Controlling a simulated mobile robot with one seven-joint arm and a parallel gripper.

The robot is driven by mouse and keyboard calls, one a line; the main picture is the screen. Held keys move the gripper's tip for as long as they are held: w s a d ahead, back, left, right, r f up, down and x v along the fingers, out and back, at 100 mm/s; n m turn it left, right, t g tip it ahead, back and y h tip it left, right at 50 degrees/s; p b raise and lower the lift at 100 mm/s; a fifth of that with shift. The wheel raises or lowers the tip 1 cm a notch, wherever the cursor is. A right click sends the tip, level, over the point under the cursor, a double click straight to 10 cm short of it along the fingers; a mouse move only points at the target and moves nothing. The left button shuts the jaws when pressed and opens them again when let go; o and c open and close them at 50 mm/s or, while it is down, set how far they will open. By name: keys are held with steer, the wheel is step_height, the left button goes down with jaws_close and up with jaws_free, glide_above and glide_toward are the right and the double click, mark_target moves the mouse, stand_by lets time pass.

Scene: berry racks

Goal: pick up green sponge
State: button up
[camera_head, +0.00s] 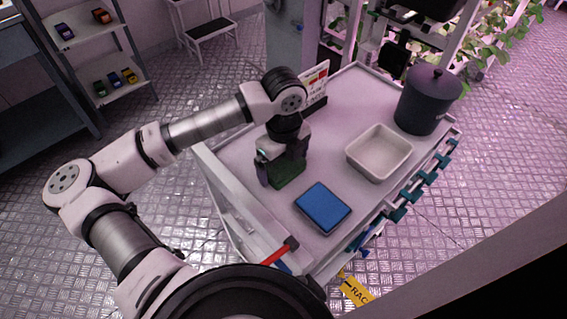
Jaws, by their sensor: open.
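The green sponge (289,175) lies on the grey cart top (241,153), toward its left side. My gripper (281,174) reaches down over it from above, with its fingers at the sponge's sides. The gripper is open. It hides part of the sponge, and I cannot tell whether the fingers touch it.
A blue pad (323,206) lies just right of the sponge, near the cart's front. A white bin (379,160) and a dark lidded bucket (427,100) stand farther right. A small sign (315,83) stands behind the gripper. Teal clips (411,193) line the cart's right edge.

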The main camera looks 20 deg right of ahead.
mark_target(284, 164)
steer(key=shift+f, duration=0.1)
steer(key=c, duration=0.8)
step_height(284, 164, up, 20)
steer(key=b, duration=0.3)
